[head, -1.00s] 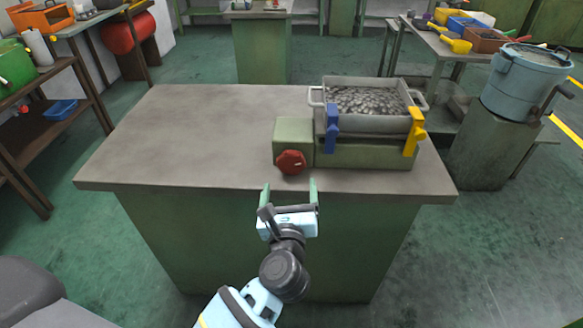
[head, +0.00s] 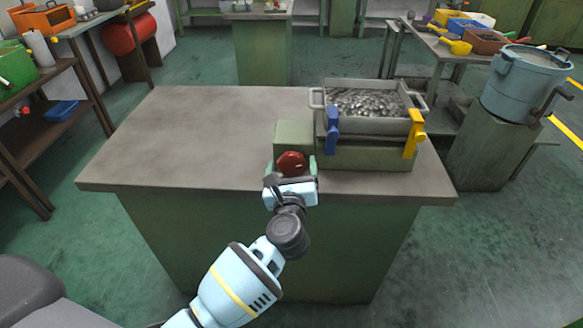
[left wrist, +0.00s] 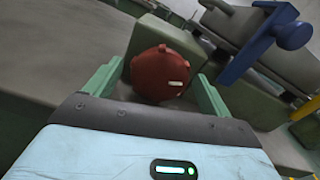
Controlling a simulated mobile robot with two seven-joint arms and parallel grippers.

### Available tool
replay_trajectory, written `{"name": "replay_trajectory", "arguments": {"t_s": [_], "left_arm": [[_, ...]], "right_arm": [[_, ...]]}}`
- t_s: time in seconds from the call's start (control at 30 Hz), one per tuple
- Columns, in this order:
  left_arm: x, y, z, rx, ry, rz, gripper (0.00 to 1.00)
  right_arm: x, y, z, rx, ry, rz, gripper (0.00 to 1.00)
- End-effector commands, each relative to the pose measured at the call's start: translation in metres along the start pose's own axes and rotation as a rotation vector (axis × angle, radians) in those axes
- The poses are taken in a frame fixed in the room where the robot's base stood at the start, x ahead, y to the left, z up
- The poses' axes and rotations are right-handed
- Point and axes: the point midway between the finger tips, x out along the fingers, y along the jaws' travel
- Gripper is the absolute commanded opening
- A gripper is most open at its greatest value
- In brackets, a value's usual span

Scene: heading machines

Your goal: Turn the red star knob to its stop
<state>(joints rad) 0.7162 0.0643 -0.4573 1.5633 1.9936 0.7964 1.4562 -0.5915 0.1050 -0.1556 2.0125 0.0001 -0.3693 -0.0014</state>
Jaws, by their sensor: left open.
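The red star knob (head: 291,163) is on the front of a green box (head: 294,133) at the left of the machine on the table. A pale mark shows on its face in the left wrist view (left wrist: 158,77). My left gripper (head: 291,168) is open, with one green finger on each side of the knob. In the left wrist view the fingers (left wrist: 160,90) flank the knob, with a visible gap at the right finger. I cannot tell whether the left finger touches it. My right gripper is not in view.
A grey tray of metal pieces (head: 368,103) sits on the machine. A blue lever (head: 332,130) and a yellow lever (head: 414,133) stand at its front. The table top (head: 190,135) left of the machine is clear. A blue-grey bucket (head: 525,85) stands at the right.

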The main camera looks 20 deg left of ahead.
Motion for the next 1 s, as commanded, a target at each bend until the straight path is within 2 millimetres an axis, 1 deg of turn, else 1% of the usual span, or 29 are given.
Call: {"name": "replay_trajectory", "arguments": {"t_s": [0.2,0.23,0.57,0.77,1.0], "left_arm": [[0.001,0.0,0.0,0.0,0.0,0.0,0.83],[0.0,0.0,0.0,0.0,0.0,0.0,0.81],[0.0,0.0,0.0,0.001,0.0,0.0,0.38],[0.0,0.0,0.0,0.014,0.0,0.0,0.38],[0.0,-0.001,0.002,0.109,-0.003,0.001,0.38]], "right_arm": [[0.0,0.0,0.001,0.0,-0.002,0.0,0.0],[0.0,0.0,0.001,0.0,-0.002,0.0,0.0],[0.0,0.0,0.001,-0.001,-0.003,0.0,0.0],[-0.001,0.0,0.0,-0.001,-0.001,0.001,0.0],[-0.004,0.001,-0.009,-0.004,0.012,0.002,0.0]]}}
